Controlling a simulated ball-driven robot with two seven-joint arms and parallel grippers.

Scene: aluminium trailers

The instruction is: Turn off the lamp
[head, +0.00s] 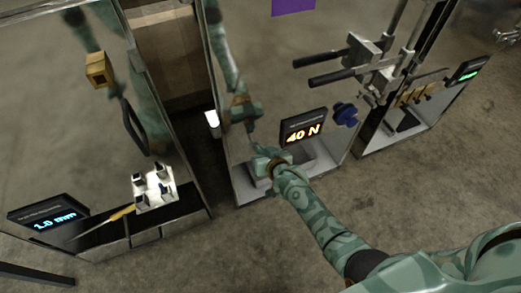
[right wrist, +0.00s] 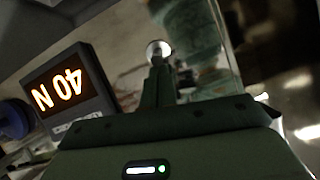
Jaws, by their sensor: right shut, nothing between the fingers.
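My right gripper (head: 254,143) is shut and empty, close in front of the shiny metal panel (head: 285,85) of the middle trailer. In the right wrist view its closed fingers (right wrist: 158,72) point at a small round pale knob (right wrist: 158,49), which sits right at their tips. I cannot tell if they touch it. The gripper hides this spot in the head view. No lamp is certain; a small bright white piece (head: 212,119) shows at the gap left of the panel. My left gripper is not in view.
A display reading 40 N (head: 303,128) and a blue knob (head: 345,114) are right of my gripper. Black-handled bars (head: 330,73) stick out farther right. A left trailer holds a white fixture (head: 153,187) and a 1.8 mm display (head: 48,218). The floor in front is clear.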

